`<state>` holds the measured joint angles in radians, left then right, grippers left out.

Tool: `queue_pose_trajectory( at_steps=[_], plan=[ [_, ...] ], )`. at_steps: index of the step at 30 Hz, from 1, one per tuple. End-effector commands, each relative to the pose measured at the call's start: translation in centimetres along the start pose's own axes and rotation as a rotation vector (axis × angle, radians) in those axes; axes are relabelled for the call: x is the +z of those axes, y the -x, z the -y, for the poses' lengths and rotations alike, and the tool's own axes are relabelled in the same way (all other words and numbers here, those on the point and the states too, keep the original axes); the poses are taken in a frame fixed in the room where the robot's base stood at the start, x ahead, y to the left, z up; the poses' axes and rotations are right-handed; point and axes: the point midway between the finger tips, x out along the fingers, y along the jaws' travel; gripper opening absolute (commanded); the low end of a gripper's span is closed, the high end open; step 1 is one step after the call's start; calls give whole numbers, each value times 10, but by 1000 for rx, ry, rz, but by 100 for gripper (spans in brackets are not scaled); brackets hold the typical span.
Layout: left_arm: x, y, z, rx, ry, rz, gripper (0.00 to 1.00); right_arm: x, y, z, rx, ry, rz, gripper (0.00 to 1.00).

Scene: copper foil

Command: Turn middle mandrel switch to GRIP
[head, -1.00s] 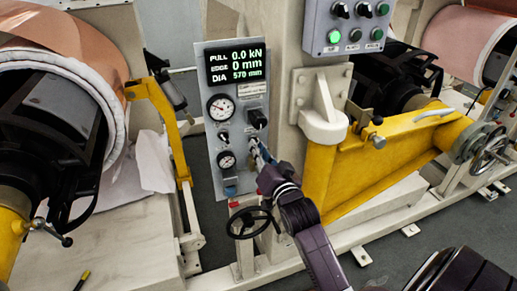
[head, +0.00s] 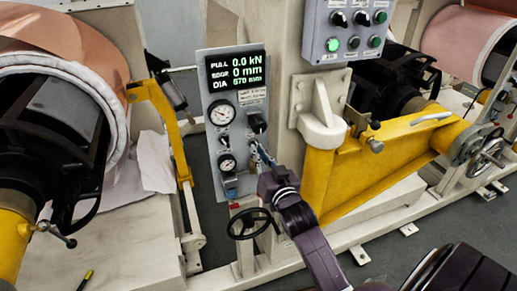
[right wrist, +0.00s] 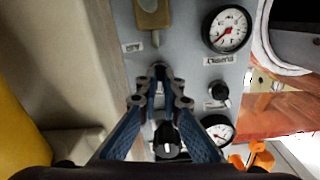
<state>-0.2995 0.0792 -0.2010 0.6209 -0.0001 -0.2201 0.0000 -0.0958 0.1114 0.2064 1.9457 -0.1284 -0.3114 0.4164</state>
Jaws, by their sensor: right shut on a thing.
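The grey control panel (head: 210,180) stands upright left of the beige post, with a lit display and gauges. My right gripper (head: 258,152) reaches its right column from below. In the right wrist view, where the panel appears upside down, the blue-padded fingers (right wrist: 160,92) close around the small middle switch (right wrist: 158,70). Its handle is mostly hidden between the fingertips, and I cannot read its position. A black selector knob (head: 257,122) sits above it on the panel and shows between the fingers in the wrist view (right wrist: 168,145). My left gripper is not in view.
A black handwheel (head: 250,224) stands just below the panel. A yellow arm (head: 380,155) lies to the right, and a copper roll (head: 75,35) to the left. A second switch box (head: 345,25) with green lights is above. A small knob (right wrist: 220,90) sits between the gauges.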

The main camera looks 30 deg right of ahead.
Motion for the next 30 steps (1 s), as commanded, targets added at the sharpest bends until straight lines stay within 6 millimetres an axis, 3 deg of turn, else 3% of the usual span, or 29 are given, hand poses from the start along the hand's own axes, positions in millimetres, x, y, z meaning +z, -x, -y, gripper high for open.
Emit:
queue_pose_trajectory(
  at_steps=[15,30],
  plan=[
    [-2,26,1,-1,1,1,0,-2,0,0,0,467,-1,0],
    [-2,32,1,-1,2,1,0,-1,0,0,-1,689,-2,0]
  ],
)
